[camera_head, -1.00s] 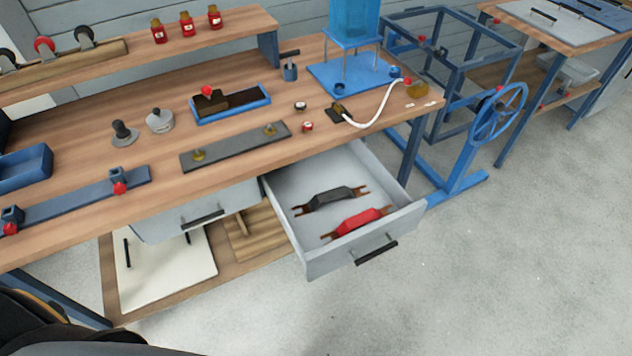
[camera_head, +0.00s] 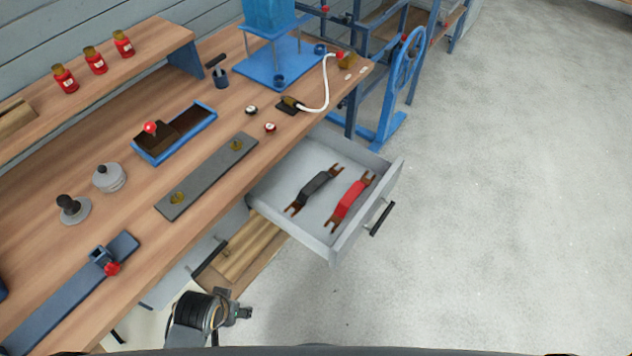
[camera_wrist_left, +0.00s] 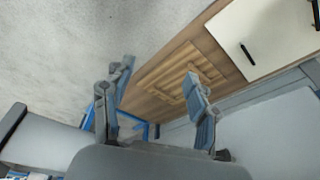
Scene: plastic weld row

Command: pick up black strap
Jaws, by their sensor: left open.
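The black strap (camera_head: 314,188) lies in the open grey drawer (camera_head: 262,196). It has a dark, bent middle and brown forked ends. A red strap (camera_head: 349,201) lies beside it, nearer the drawer front, apart from it. My left gripper (camera_head: 236,307) is low in the head view, below and left of the drawer, well away from the strap. In the left wrist view its two fingers (camera_wrist_left: 157,82) are spread with nothing between them. The strap is not visible in that view. My right gripper is not in view.
The drawer front has a dark handle (camera_head: 381,217). The wooden bench top (camera_head: 190,230) runs beside the drawer and carries a grey bar (camera_head: 207,177) with two brass knobs. A lower shelf with wooden slats (camera_head: 248,248) is under the bench. The floor at right is clear.

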